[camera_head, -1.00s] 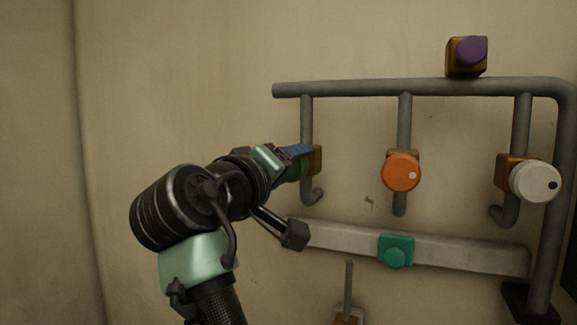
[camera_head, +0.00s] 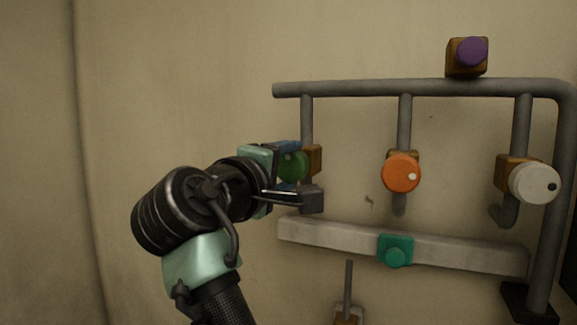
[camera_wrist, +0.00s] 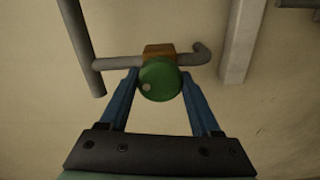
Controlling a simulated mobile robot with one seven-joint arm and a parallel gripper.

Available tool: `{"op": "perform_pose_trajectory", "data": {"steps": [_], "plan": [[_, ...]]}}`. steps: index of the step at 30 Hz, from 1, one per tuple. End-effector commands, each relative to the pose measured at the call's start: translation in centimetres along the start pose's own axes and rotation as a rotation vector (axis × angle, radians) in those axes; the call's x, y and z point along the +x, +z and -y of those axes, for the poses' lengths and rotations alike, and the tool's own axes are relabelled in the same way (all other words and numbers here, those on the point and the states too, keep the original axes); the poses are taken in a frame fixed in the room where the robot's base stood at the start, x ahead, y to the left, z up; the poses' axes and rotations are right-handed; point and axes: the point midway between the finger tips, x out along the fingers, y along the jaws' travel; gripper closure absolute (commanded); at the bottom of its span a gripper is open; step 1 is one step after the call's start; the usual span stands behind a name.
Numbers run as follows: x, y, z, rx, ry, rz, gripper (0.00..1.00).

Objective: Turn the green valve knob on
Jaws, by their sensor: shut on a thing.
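The green valve knob (camera_head: 292,166) sits on a brown block (camera_head: 315,160) on the leftmost downpipe of the grey pipe frame. In the wrist view the round green knob (camera_wrist: 160,81) shows a pale dot on its lower left face. In the wrist view the blue fingers (camera_wrist: 160,88) stand at the left and right sides of the knob. My gripper hides part of the knob and the lower end of its pipe in the head view.
An orange knob (camera_head: 401,173) and a white knob (camera_head: 535,183) sit on the pipes to the right. A purple knob (camera_head: 471,51) is above the top pipe (camera_head: 420,87).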

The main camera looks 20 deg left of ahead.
Motion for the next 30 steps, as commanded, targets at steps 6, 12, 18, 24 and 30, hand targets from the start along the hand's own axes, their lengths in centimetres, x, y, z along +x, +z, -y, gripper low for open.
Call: {"op": "perform_pose_trajectory", "data": {"steps": [6, 12, 18, 24, 30], "plan": [[0.0, 0.0, 0.0, -0.009, 0.000, 0.000, 0.91], [0.0, 0.0, 0.0, -0.009, 0.001, 0.000, 0.32], [0.0, 0.0, 0.0, -0.008, 0.000, 0.000, 0.06], [0.0, 0.0, 0.0, -0.007, 0.000, 0.000, 0.06], [-1.3, -0.1, 0.1, -0.006, 0.003, -0.002, 0.06]]}}
